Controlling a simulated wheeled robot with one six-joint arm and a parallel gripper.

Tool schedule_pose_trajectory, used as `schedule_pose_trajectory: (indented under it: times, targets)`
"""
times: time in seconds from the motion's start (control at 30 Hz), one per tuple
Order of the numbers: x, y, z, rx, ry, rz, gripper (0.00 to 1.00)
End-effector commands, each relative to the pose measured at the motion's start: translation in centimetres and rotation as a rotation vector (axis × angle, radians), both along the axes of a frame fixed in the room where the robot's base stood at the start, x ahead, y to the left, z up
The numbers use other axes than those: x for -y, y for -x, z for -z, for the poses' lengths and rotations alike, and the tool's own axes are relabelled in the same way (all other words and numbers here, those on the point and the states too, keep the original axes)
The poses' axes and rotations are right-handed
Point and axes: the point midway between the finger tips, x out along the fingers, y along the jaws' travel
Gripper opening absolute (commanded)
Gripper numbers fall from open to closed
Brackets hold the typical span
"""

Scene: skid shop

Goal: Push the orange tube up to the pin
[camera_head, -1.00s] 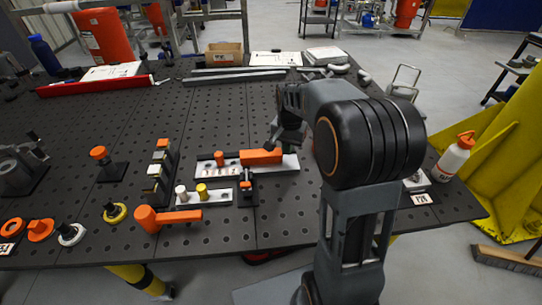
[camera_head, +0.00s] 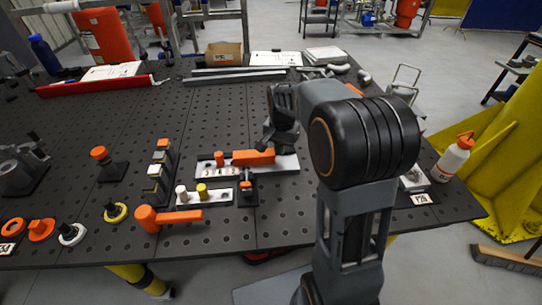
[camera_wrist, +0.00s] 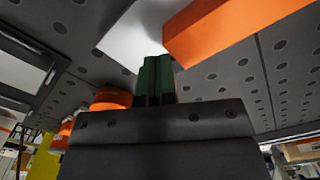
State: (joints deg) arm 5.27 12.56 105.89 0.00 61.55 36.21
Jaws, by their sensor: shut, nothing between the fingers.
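The orange tube (camera_head: 254,157) lies on a white plate (camera_head: 288,163) near the middle of the table. A short upright orange pin (camera_head: 220,158) stands on the same plate, left of the tube. A small gap shows between the tube's left end and the pin. My gripper (camera_head: 268,147) is shut and empty, low at the tube's right end. In the wrist view, its green fingertips (camera_wrist: 155,78) are beside the orange tube (camera_wrist: 235,28). The exact contact is hard to see.
In front of the plate are a smaller white block (camera_head: 219,196) with white and yellow pegs, a dark stand (camera_head: 247,193) and an orange hammer-shaped piece (camera_head: 170,216). A dark rack (camera_head: 160,170) stands to the left. A white bottle (camera_head: 454,158) stands at the right edge.

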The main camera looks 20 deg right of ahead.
Motion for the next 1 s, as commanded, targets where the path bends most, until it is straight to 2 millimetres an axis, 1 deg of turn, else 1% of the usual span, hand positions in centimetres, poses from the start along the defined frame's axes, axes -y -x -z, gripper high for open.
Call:
schedule_pose_trajectory:
  times: [0.43, 1.0]
  targets:
    - [-0.2, 0.0, 0.0, 0.0, 0.0, -0.001, 0.0]
    - [-1.5, -0.3, 0.0, 0.0, 0.0, -0.001, 0.0]
